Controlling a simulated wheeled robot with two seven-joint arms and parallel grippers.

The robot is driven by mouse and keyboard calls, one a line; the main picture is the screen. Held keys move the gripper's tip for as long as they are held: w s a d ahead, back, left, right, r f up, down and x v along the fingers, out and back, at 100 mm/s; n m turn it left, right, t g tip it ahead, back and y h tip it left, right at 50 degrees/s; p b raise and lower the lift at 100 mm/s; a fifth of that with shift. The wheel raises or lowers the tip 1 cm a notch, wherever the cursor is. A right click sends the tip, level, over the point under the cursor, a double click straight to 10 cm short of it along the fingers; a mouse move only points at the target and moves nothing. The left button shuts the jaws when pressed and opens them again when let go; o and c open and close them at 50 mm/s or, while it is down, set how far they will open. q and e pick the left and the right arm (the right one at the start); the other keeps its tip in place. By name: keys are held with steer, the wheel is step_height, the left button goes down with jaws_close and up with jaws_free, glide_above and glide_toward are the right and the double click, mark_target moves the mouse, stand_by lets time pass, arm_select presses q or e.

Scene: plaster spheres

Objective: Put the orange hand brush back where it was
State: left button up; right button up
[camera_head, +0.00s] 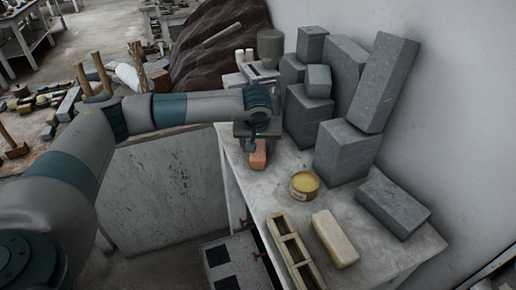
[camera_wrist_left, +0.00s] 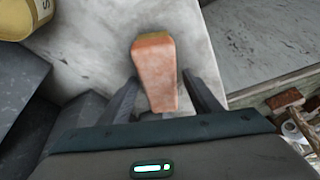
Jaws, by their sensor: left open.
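The orange hand brush (camera_head: 258,154) lies on the pale worktop (camera_head: 285,190), near its left edge in the head view. In the left wrist view the orange brush (camera_wrist_left: 155,72) lies between the two fingers. My left gripper (camera_head: 255,138) is right over the brush, coming from above, and hides part of it. In the left wrist view the open fingers of this gripper (camera_wrist_left: 165,95) stand on either side of the brush, with gaps visible. I cannot tell whether they touch it. My right gripper is in neither view.
A yellow-topped tin (camera_head: 304,184), a wooden divided frame (camera_head: 293,252) and a cream block (camera_head: 335,238) stand on the worktop. Grey stone blocks (camera_head: 347,150) stand close on the right, along the wall. A dark grey block (camera_head: 392,207) lies near the front right.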

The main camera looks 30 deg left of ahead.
arm_select(q)
steer(key=b+v, duration=0.4)
steer(key=v, duration=0.5)
steer(key=shift+r, duration=0.2)
steer(key=shift+b+v, duration=0.4)
steer(key=shift+v, duration=0.5)
steer(key=shift+f, duration=0.1)
